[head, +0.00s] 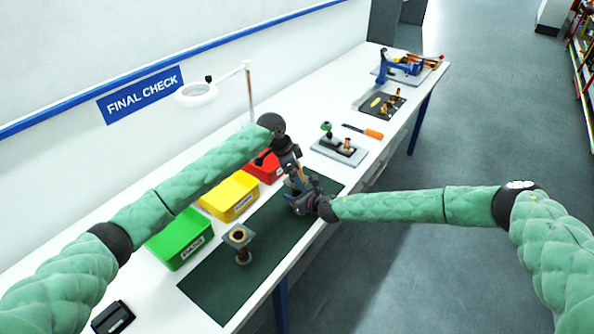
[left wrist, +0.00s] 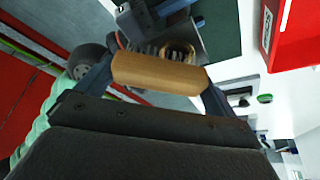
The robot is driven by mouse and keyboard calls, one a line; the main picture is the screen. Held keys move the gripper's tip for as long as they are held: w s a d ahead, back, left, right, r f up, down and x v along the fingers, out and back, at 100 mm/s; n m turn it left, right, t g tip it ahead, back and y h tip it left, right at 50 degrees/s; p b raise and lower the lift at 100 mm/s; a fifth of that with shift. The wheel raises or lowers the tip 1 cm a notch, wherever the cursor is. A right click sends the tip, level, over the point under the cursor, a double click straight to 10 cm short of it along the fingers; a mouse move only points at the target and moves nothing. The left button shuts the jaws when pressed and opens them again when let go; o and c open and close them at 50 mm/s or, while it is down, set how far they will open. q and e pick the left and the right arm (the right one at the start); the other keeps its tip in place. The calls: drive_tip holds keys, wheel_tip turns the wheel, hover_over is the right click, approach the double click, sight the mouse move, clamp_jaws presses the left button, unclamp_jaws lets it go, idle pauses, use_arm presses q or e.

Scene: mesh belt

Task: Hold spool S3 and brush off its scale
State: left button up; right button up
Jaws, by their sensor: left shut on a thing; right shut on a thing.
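My left gripper (head: 297,172) is shut on the brush, whose tan wooden handle (left wrist: 160,73) lies across its fingers in the left wrist view. Dark bristles show just beyond the handle, close to a copper-coloured ring of a spool (left wrist: 179,49). My right gripper (head: 299,194) is shut on this spool above the far part of the green mat, right below my left gripper. The arms hide most of the spool in the head view. I cannot read its label, or tell whether bristles touch it or scale remains.
Green (head: 180,240), yellow (head: 230,196) and red (head: 265,167) bins line the mat's (head: 225,290) left side. A ring lamp (head: 197,93) stands behind them. A grey fixture plate (head: 340,151) and an orange-handled tool (head: 364,132) lie beyond my grippers. The near mat is mostly free.

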use_arm(q)
drive_tip(key=shift+f, duration=0.4)
idle(0.8)
